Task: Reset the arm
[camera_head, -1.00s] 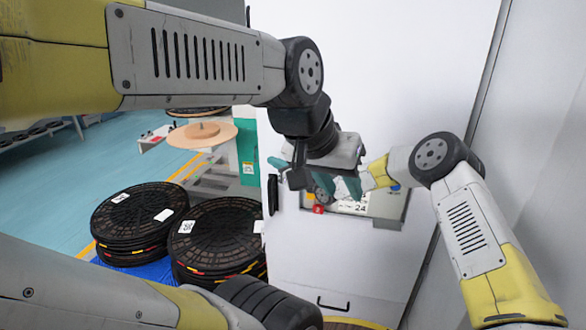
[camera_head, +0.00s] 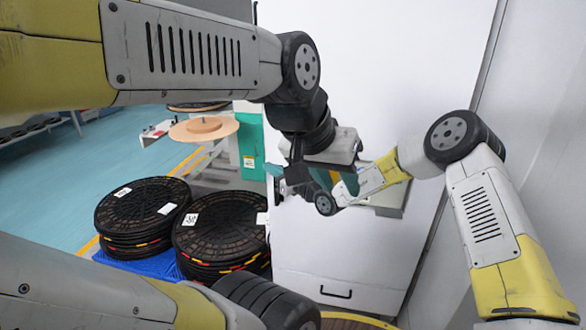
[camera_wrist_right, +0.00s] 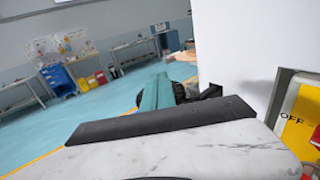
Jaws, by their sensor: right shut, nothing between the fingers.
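My left arm comes in from the left across the top in the head view. Its gripper (camera_head: 330,178) hangs down in front of the white cabinet, its teal fingers partly covered by my right wrist, so its opening is unclear. My right arm comes in from the right and its wrist crosses close to the left gripper. My right gripper (camera_head: 277,175) is mostly hidden in the head view, beside the cabinet's left edge. In the right wrist view its teal fingers (camera_wrist_right: 156,92) are together, empty, and point out over the floor.
The white cabinet (camera_head: 330,255) stands straight ahead, with a wall (camera_head: 545,110) at right. Stacks of black reels (camera_head: 140,210) (camera_head: 222,228) sit on a blue pallet at left. A yellow panel marked OFF (camera_wrist_right: 300,120) is close at right in the wrist view. The floor at left is open.

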